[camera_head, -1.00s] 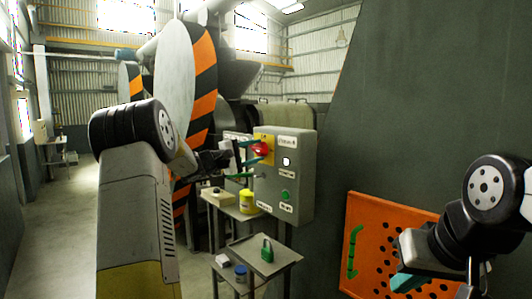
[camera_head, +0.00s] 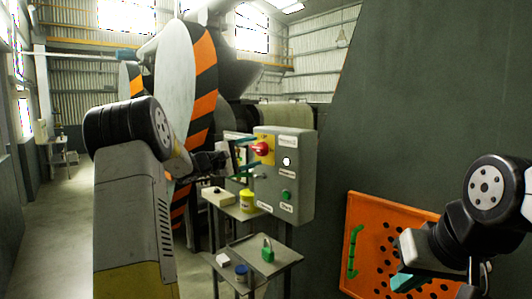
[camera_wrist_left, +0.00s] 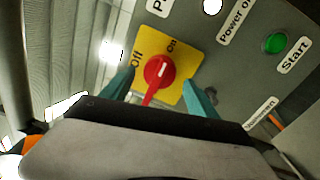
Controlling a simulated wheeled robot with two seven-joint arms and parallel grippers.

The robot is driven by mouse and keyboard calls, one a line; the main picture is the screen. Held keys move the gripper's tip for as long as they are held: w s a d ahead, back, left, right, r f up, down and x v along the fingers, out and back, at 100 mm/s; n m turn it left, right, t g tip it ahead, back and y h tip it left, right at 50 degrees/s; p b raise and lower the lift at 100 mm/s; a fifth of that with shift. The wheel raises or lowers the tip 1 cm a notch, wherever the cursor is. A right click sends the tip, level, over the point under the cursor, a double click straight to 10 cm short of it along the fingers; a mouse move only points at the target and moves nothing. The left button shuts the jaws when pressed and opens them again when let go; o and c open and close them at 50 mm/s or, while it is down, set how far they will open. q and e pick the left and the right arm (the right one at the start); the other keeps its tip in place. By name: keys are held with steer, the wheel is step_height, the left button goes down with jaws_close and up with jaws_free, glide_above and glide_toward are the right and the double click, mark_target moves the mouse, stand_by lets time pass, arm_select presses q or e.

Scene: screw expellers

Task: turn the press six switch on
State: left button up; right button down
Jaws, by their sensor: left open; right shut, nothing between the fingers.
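The control box (camera_head: 302,160) has a red rotary switch (camera_head: 262,148) on a yellow plate. In the left wrist view the red knob (camera_wrist_left: 158,72) sits on the yellow plate (camera_wrist_left: 183,70) between the Off and On labels, its handle pointing down and slightly left. My left gripper (camera_head: 247,154) is open in front of the switch. Its teal fingertips (camera_wrist_left: 160,88) stand one on each side of the knob, apart from it as far as I can see. My right gripper (camera_head: 401,283) is shut and empty at the lower right, far from the box.
A green Start button (camera_wrist_left: 275,43) and a white lamp (camera_head: 286,161) are on the same box. A yellow container (camera_head: 246,200) stands below it; a green padlock (camera_head: 267,252) lies on a lower shelf. An orange perforated panel (camera_head: 375,213) is at right.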

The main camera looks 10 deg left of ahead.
arm_select(q)
steer(key=v, duration=0.6)
steer(key=shift+s, duration=0.15)
steer(key=s+d+f+m+g+y, duration=0.3)
steer(key=s+d+m+g, duration=0.5)
steer(key=s+d, duration=1.05)
steer(key=s+a+f+m+y, duration=0.2)
steer(key=s+f+y, duration=0.1)
steer(key=s, duration=0.7)
steer(key=s+a+f+m+y, duration=0.3)
steer(key=s+f, duration=0.3)
steer(key=s, duration=0.3)
steer(key=shift+s+a+g, duration=0.25)
steer(key=shift+s+g, duration=0.15)
steer(key=shift+f, duration=0.1)
